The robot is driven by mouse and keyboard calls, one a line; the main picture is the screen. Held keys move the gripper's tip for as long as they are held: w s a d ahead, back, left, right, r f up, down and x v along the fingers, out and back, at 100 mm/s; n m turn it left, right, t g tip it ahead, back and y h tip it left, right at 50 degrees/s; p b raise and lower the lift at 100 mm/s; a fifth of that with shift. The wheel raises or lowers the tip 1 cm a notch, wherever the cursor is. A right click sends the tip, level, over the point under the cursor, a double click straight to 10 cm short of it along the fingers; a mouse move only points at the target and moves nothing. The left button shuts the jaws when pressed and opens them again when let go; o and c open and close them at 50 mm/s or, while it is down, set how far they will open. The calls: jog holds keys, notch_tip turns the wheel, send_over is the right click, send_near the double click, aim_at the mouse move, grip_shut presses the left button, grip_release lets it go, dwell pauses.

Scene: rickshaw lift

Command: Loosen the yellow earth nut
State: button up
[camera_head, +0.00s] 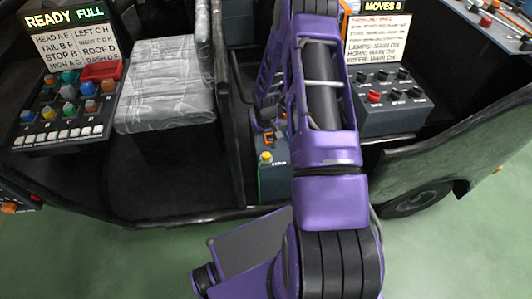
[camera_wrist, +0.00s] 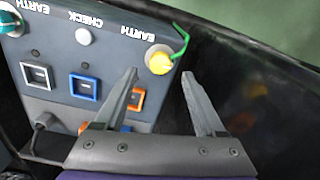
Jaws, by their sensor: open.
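The yellow earth nut (camera_wrist: 160,60) sits on the grey panel of a box, beside a white EARTH label, with a green wire at it. In the wrist view it lies just beyond my gripper (camera_wrist: 160,82), whose two fingers are spread apart with nothing between them at the tips. The fingers look apart from the nut. In the head view the yellow nut (camera_head: 266,156) shows on the top of the small box (camera_head: 272,180) between the seat and my purple arm. My gripper is mostly hidden behind my arm there.
The panel also carries a teal knob (camera_wrist: 10,22), a white button (camera_wrist: 83,37) and framed square sockets (camera_wrist: 85,88). A dark wall (camera_wrist: 250,80) runs close on the right. A grey seat (camera_head: 165,85) and a left button panel (camera_head: 70,100) stand nearby.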

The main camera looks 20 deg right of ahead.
aim_at(266, 155)
jog(key=shift+f, duration=2.3)
jog(key=shift+c, duration=0.2)
grip_shut()
